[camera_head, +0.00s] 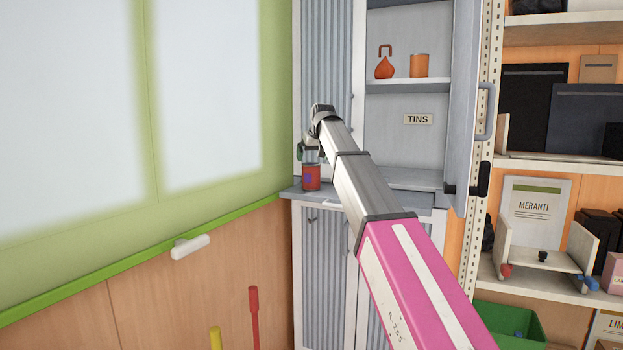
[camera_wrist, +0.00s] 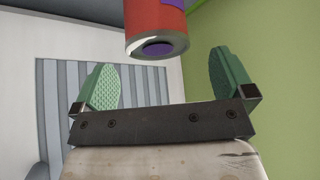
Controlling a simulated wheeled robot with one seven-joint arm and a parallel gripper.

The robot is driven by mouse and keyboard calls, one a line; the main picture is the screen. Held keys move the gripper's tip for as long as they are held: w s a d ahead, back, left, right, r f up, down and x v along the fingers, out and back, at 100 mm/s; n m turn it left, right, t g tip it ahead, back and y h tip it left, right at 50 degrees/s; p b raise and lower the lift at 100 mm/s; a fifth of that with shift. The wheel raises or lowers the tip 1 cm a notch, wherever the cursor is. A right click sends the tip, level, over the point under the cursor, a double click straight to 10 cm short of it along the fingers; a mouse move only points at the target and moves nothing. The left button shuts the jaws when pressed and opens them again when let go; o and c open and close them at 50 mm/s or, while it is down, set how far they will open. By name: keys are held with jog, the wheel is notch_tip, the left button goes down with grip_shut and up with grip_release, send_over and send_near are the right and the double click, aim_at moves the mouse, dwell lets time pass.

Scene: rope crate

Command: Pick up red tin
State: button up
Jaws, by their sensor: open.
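The red tin (camera_head: 311,178) with a purple patch stands on the ledge of the grey cabinet, near its left edge. My gripper (camera_head: 308,153) is close above the tin, partly hidden by the wrist. In the wrist view my gripper (camera_wrist: 166,80) is open, with its two green pads wide apart and nothing between them. The red tin (camera_wrist: 155,20) shows at the top of that view, lined up between the pads, cut off by the picture edge.
The cabinet shelf (camera_head: 400,84) above holds an orange padlock-shaped item (camera_head: 385,64) and an orange can (camera_head: 419,66). A "TINS" label (camera_head: 417,119) is on the cabinet's back wall. The open cabinet door (camera_head: 464,110) stands to the right. A green wall with windows is on the left.

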aim_at(312, 164)
jog(key=shift+x, duration=2.7)
jog(key=shift+w+d+r, duration=0.1)
jog(key=c, duration=1.2)
jog(key=shift+r, duration=2.35)
jog(key=s+a+r, duration=0.2)
jog(key=s, duration=0.1)
jog(key=s+a+r, duration=0.2)
jog(key=s+a, duration=0.1)
jog(key=s+a+r, duration=0.2)
jog(key=s, duration=0.1)
jog(key=shift+a+r, duration=0.2)
jog(key=shift+a, duration=0.05)
